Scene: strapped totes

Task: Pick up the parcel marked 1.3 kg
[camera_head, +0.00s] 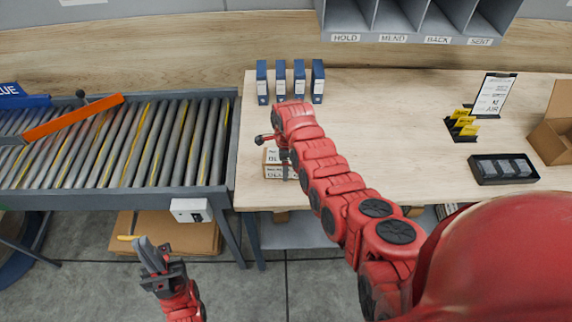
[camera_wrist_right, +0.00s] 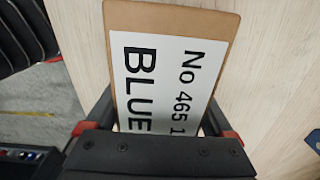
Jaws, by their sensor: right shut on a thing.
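A small brown parcel (camera_head: 272,172) with white labels is at the front left of the workbench, partly covered by my right arm. In the right wrist view the parcel (camera_wrist_right: 120,15) shows a white label reading "No 465 1" and "BLUE", the rest cut off by the gripper body. No weight mark is legible. My right gripper (camera_wrist_right: 160,118) is shut on this parcel, with a finger at each side. In the head view my right gripper (camera_head: 283,152) is largely hidden by its own wrist. My left gripper (camera_head: 148,255) hangs empty in front of the conveyor; its jaw gap is unclear.
A roller conveyor (camera_head: 170,140) with an orange bar (camera_head: 75,117) adjoins the workbench (camera_head: 390,110) on the left. Several blue binders (camera_head: 262,82) stand behind the parcel. A black tray (camera_head: 503,170), a clipboard (camera_head: 491,95) and an open carton (camera_head: 553,140) are at right. The bench's middle is clear.

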